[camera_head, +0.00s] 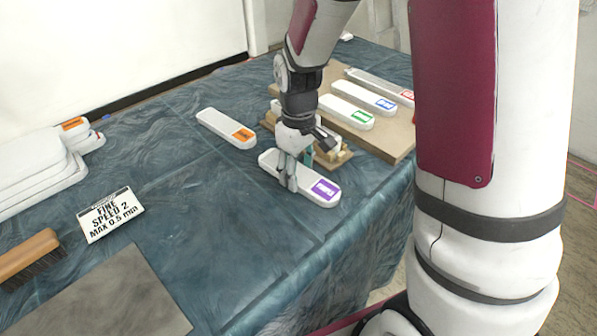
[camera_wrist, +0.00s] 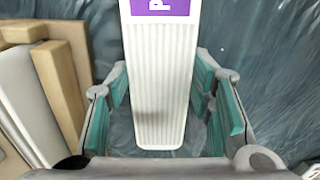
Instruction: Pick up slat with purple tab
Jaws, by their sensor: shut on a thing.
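The slat with the purple tab (camera_head: 309,186) is a long white piece with rounded ends, lying flat over the blue cloth. Its purple label is at the near right end. My gripper (camera_head: 290,180) comes down over its middle and is shut on it, one finger on each long side. In the wrist view the slat (camera_wrist: 160,85) runs lengthwise between the teal finger pads, with its ribbed white face and part of the purple label showing. I cannot tell whether the slat touches the cloth or is slightly raised.
An orange-tab slat (camera_head: 225,128) lies to the left. A wooden board (camera_head: 385,135) behind holds green-, blue- and red-tab slats; wooden blocks (camera_wrist: 55,85) sit close beside my gripper. A stack of white slats (camera_head: 35,165), sign (camera_head: 110,214), brush (camera_head: 28,255) and grey mat (camera_head: 105,305) are left.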

